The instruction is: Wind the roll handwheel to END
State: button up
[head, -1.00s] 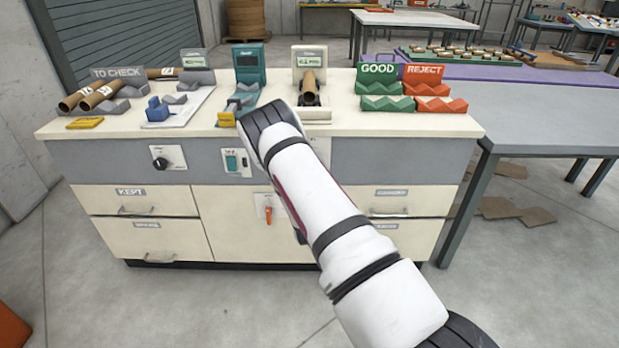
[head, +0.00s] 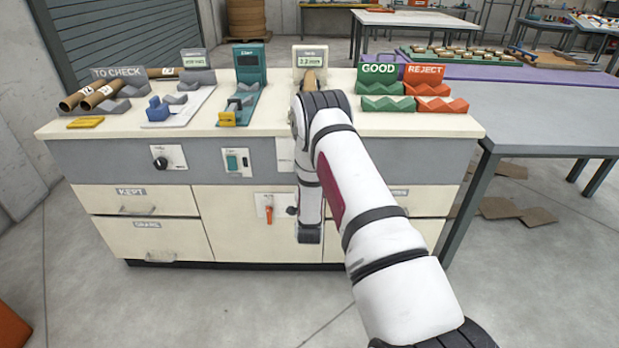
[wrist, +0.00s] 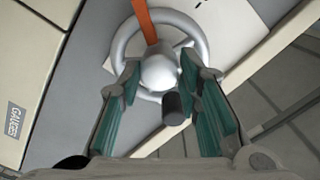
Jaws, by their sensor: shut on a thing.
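The roll handwheel (wrist: 117,48) is a silver ring with a round hub (wrist: 160,71) in the wrist view. An orange strip (wrist: 145,18) crosses its rim to the hub. A dark grip knob (wrist: 173,107) stands out below the hub. My gripper (wrist: 160,80) is around the hub, with one green-lined finger on each side, shut on the handwheel; the exact contact is hard to see. In the head view my arm hides the handwheel. The winder's display (head: 310,61) shows a green reading, too small to read fully.
An orange lever (head: 268,214) is on the cabinet front left of my arm. Brown tubes (head: 80,96) lie at the back left, with other devices on the counter (head: 215,124). GOOD racks (head: 385,103) and REJECT racks (head: 435,103) stand right. Floor shows beside the wheel.

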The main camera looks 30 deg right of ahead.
jog(key=m, duration=1)
jog(key=shift+m, duration=0.3)
jog(key=shift+a, duration=0.1)
dwell(0.3)
jog(key=o, duration=1.1)
jog(key=shift+o, duration=0.2)
jog(key=v, duration=1.2)
jog(key=shift+w+r, duration=0.1)
